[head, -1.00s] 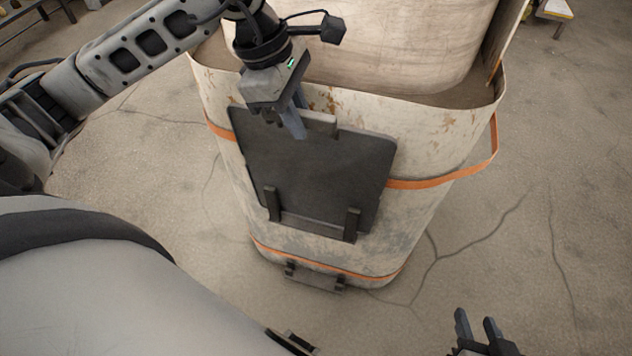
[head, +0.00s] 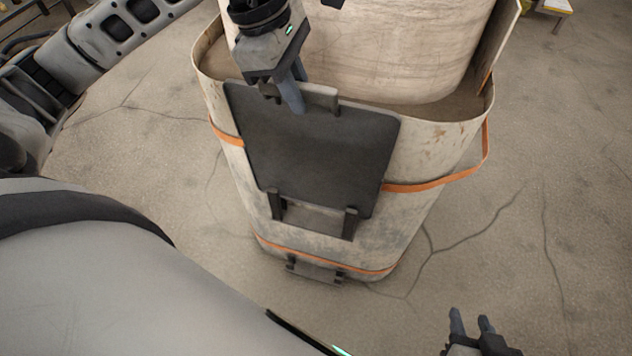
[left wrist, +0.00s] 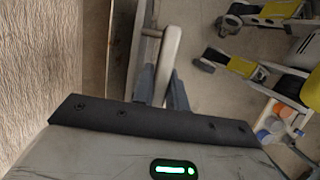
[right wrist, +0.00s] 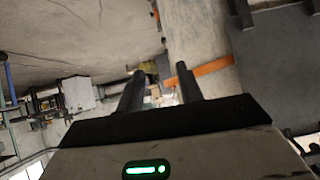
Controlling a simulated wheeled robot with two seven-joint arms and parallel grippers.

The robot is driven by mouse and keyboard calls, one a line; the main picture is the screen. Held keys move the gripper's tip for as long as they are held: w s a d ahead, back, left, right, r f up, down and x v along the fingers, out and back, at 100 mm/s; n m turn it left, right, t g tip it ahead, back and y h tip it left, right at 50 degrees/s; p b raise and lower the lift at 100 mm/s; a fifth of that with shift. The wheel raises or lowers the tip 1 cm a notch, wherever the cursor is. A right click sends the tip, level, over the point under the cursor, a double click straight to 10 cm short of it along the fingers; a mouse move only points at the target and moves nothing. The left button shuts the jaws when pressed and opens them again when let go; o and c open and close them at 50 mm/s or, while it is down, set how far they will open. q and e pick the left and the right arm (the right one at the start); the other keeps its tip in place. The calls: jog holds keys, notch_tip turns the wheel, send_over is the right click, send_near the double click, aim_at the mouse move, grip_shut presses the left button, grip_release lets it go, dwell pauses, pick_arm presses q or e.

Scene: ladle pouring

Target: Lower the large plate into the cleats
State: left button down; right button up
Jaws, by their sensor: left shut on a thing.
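The large plate (head: 315,150) is a dark grey, nearly square panel in front of the tall worn container. My left gripper (head: 288,98) is shut on the light handle at its top edge; the left wrist view shows the handle (left wrist: 172,48) between the fingers. Two dark upright cleats, left (head: 277,206) and right (head: 350,223), stand on the container's front. The plate's lower edge is near the cleat tops, with a lighter gap showing between the cleats below it. Whether the edge touches them I cannot tell. My right gripper (head: 471,324) is open and empty, low at the right.
The container (head: 425,205) has orange straps (head: 435,185) and a pale block (head: 400,50) inside it. A second, lower pair of small cleats (head: 316,270) is near its base. Cracked floor is clear to the right. A cart stands far back at top right.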

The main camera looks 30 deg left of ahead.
pick_arm(q)
notch_tip(320, 180, up, 3)
jog(key=shift+w+f+p, duration=0.1)
jog(key=shift+p, duration=0.55)
jog(key=shift+r+p, duration=0.95)
jog(key=shift+r, duration=0.4)
jog(key=shift+r+p, duration=1)
jog(key=shift+r, duration=0.8)
pick_arm(e)
jog(key=shift+s+d+r, duration=0.15)
jog(key=shift+d+r, duration=0.15)
jog(key=shift+r, duration=0.3)
jog(key=shift+s+d+r, duration=0.15)
jog(key=shift+d+r, duration=0.1)
jog(key=shift+r, duration=0.35)
